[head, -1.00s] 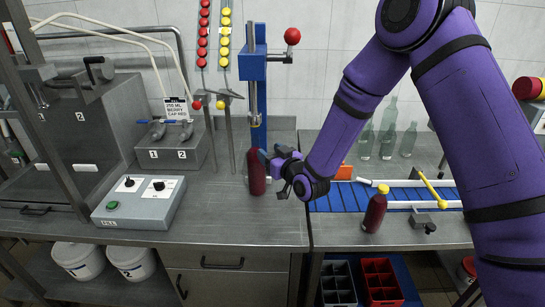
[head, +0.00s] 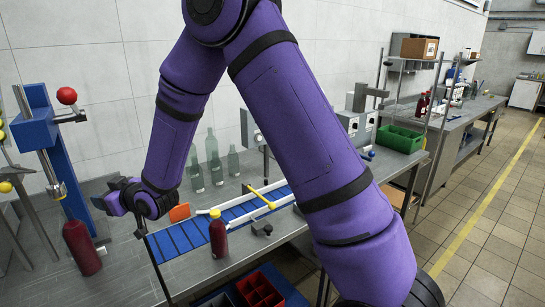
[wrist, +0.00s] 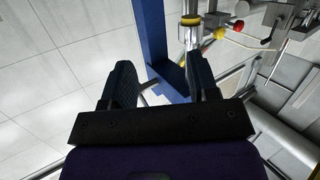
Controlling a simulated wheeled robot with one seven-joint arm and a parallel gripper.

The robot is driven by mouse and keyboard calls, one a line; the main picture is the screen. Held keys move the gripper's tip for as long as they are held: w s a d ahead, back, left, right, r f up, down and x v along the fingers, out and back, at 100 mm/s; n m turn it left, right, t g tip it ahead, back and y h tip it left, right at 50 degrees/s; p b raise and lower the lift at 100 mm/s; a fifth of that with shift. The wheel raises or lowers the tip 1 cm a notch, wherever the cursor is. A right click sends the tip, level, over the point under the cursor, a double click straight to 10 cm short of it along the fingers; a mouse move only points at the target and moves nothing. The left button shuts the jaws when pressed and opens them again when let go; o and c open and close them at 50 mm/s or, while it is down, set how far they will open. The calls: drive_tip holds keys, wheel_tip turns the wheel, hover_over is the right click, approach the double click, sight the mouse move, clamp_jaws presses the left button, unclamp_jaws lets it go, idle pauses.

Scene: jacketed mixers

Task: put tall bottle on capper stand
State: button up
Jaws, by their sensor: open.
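The blue capper stand (head: 64,170) with a red ball handle stands at the left of the head view. A dark red bottle (head: 83,249) stands upright at its foot, under the metal head; whether it is centred I cannot tell. A second dark red bottle (head: 218,238) stands in front of the blue conveyor; I cannot tell which is taller. My gripper (head: 108,196) is empty, above and right of the first bottle and apart from it. In the wrist view its fingers (wrist: 160,82) are spread, with the stand's blue column (wrist: 151,35) beyond. No bottle shows there.
The blue conveyor (head: 175,240) with white rails and a yellow bar lies right of my gripper. Several clear glass bottles (head: 213,157) stand behind it. A red crate (head: 260,292) sits low in front. A green bin (head: 399,139) stands on the bench farther right.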

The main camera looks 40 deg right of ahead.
drive_tip(key=s+d+r+m+g+h, duration=0.3)
drive_tip(key=s+d+r+h, duration=0.3)
drive_tip(key=s+d+r, duration=0.85)
drive_tip(key=s+d+r+m+g, duration=0.1)
drive_tip(key=s+d, duration=0.2)
drive_tip(key=s, duration=0.5)
drive_tip(key=s+d+r+m+g+h, duration=0.1)
drive_tip(key=s+d, duration=0.3)
drive_tip(key=s, duration=0.5)
drive_tip(key=s+d+r+m+g+h, duration=0.1)
drive_tip(key=s+d+m+g, duration=0.1)
drive_tip(key=s, duration=0.6)
drive_tip(key=shift+s+d+r+g, duration=0.2)
drive_tip(key=shift+d+g, duration=0.5)
drive_tip(key=shift+d, duration=0.3)
